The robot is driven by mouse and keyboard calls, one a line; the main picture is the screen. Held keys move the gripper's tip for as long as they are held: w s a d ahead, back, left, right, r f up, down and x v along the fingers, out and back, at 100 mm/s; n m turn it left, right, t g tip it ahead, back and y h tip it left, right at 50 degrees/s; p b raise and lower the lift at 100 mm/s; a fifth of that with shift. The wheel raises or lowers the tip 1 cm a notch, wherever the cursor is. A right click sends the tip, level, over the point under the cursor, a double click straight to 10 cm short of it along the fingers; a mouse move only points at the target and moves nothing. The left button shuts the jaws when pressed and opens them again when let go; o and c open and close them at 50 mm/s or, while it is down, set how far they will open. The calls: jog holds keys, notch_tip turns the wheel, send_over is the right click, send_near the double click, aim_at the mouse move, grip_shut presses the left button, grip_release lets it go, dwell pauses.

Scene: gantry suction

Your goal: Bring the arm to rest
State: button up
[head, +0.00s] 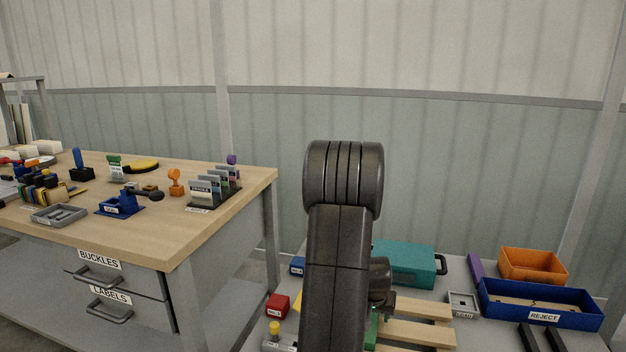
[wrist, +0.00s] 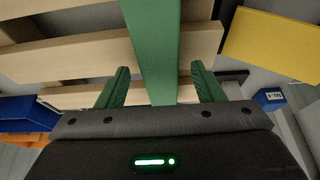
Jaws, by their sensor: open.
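My arm (head: 338,240) rises in the middle of the head view, with its upper joint bent at the top. My gripper shows in the wrist view (wrist: 160,88), its two green fingers apart with no object gripped between them. A green bar (wrist: 152,40) runs beyond and between the fingers over pale wooden slats (wrist: 70,58). I cannot tell the distance from the fingers to the bar. In the head view my gripper is hidden behind the arm.
A wooden bench (head: 225,215) with drawers and small tools stands at left. On the grey table at right are a teal case (head: 405,262), an orange bin (head: 532,264), a blue REJECT tray (head: 570,318), wooden slats (head: 420,333) and a red block (head: 277,304).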

jog(key=shift+w+f, duration=0.2)
jog(key=shift+f, duration=0.35)
jog(key=shift+r, duration=0.35)
